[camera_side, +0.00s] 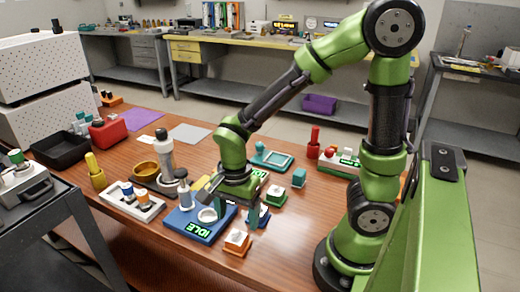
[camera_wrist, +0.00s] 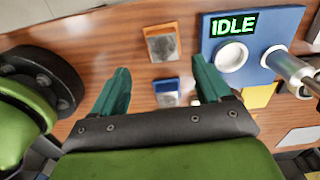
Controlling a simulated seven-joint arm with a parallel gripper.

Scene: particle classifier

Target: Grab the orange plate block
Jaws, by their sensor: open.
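The orange plate block (camera_side: 237,242) has an orange base and a pale top and sits on the wooden table near its front edge. In the wrist view the orange plate block (camera_wrist: 162,42) lies beyond the fingertips, roughly centred between them sideways. My gripper (camera_side: 238,218) is low over the table, just behind the orange block in the side view. In the wrist view my gripper (camera_wrist: 158,70) has its two teal fingers spread, with nothing held. A blue block (camera_wrist: 167,92) shows between the fingers, below them; it also shows in the side view (camera_side: 260,216).
A blue station marked IDLE (camera_side: 197,230) stands just left of the orange block. A green block (camera_side: 276,196) and a teal block (camera_side: 299,178) lie behind. A white tray with small jars (camera_side: 128,204) is further left. Bare table lies right of the orange block.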

